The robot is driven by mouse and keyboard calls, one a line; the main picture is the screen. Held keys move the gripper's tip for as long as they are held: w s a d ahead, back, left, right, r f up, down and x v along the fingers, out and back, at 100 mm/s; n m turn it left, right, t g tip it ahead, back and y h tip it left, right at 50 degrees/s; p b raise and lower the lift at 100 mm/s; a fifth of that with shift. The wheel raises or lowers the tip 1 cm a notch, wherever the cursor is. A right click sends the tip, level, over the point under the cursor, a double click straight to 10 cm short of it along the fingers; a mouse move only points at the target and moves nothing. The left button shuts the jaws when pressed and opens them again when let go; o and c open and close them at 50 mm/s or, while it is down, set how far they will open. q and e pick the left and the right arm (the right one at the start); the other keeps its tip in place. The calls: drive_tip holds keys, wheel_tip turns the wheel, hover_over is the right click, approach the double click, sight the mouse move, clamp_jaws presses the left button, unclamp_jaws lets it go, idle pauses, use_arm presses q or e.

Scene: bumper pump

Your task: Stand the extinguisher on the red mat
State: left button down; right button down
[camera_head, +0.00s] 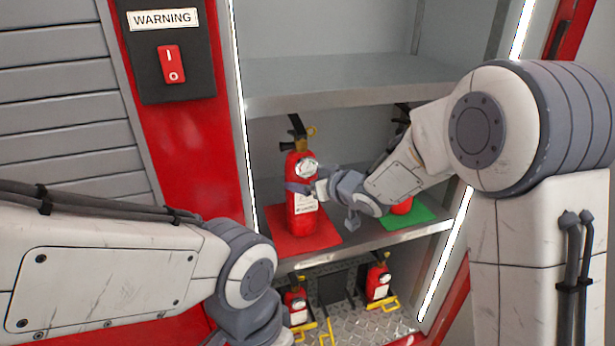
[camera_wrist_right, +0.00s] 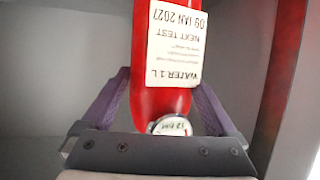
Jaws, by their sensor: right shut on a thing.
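A red extinguisher (camera_head: 301,218) with a black handle and a white label is upright at the red mat (camera_head: 330,226) on the middle shelf. Its base appears to be on or just above the mat; I cannot tell if it touches. My right gripper (camera_head: 303,187) is shut around its upper body. In the right wrist view the extinguisher (camera_wrist_right: 163,92) shows between the two purple fingers, its label reading "WATER 1 L". My left arm comes in at the lower left of the head view, its gripper jaws out of frame.
A second red extinguisher (camera_head: 402,206) stands on a green mat (camera_head: 432,213) to the right, partly hidden by my right arm. Two small extinguishers (camera_head: 297,301) (camera_head: 378,281) are on the bottom level. An upper shelf (camera_head: 340,85) is overhead. A warning switch (camera_head: 171,64) is on the left.

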drive_tip(key=shift+w+a+r, duration=0.1)
drive_tip(key=shift+r, duration=0.1)
unclamp_jaws()
drive_tip(key=shift+f, duration=0.3)
drive_tip(key=shift+r, duration=0.2)
drive_tip(key=b+v, duration=0.1)
drive_tip(key=v, duration=1.1)
drive_tip(key=s+f+g+h, duration=0.3)
drive_tip(key=s+f+g, duration=0.2)
drive_tip(key=s, duration=1)
drive_tip(key=s+a+f+g+h, duration=0.1)
drive_tip(key=s+f+g+h, duration=0.2)
drive_tip(key=s, duration=1.2)
wheel_tip(320, 180, down, 4)
drive_tip(key=g, duration=0.3)
drive_tip(key=shift+n, duration=0.4)
